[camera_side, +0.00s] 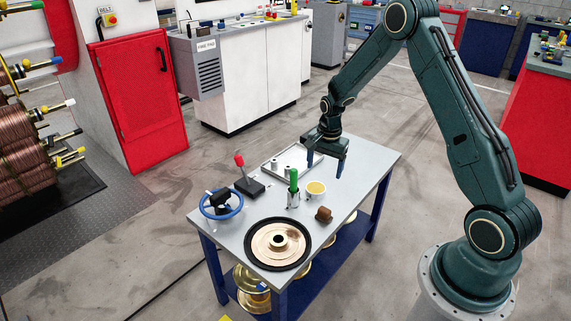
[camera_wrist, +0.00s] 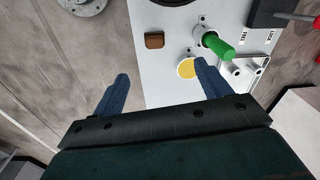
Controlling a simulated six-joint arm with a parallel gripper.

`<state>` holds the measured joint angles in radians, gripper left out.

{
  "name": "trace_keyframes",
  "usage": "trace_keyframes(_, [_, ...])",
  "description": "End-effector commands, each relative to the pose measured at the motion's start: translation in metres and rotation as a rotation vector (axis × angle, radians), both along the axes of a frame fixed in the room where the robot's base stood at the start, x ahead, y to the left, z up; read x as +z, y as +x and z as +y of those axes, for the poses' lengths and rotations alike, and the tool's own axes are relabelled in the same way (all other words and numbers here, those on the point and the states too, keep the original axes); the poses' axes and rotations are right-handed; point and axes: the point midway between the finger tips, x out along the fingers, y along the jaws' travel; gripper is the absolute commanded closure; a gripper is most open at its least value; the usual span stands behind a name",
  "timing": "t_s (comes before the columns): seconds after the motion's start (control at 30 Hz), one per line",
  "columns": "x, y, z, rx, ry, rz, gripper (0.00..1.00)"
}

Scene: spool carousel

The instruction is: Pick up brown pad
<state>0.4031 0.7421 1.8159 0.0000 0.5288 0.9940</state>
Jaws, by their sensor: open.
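The brown pad (camera_side: 324,215) is a small brown block on the table top, near its right edge in the side view. It also shows in the wrist view (camera_wrist: 154,40), lying alone on the pale surface near the table edge. My gripper (camera_side: 325,170) is above the table's far part, its blue fingers spread and pointing down. In the wrist view my gripper (camera_wrist: 165,90) is open with nothing between its fingers, and the pad is beyond the fingertips, apart from them.
Near the pad stand a yellow-topped cup (camera_side: 315,190) and a green-handled tool (camera_side: 293,181) in a holder. A black-rimmed disc (camera_side: 278,246), a blue ring (camera_side: 222,204), a red-knobbed lever (camera_side: 246,181) and a pale tray (camera_side: 284,158) are also on the table (camera_side: 372,157).

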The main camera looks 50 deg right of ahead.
Motion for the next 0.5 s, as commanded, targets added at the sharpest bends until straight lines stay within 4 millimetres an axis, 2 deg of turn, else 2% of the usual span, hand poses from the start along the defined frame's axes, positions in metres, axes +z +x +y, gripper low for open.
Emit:
trace_keyframes(0.03, [-0.016, -0.001, -0.006, -0.033, 0.007, 0.013, 0.24])
trace_keyframes(0.1, [-0.033, -0.002, -0.011, -0.075, 0.013, 0.025, 0.24])
trace_keyframes(0.23, [-0.057, -0.004, -0.019, -0.134, 0.021, 0.039, 0.24])
trace_keyframes(0.33, [-0.068, -0.005, -0.023, -0.162, 0.025, 0.046, 0.24])
trace_keyframes(0.5, [-0.073, -0.005, -0.024, -0.176, 0.026, 0.048, 0.24])
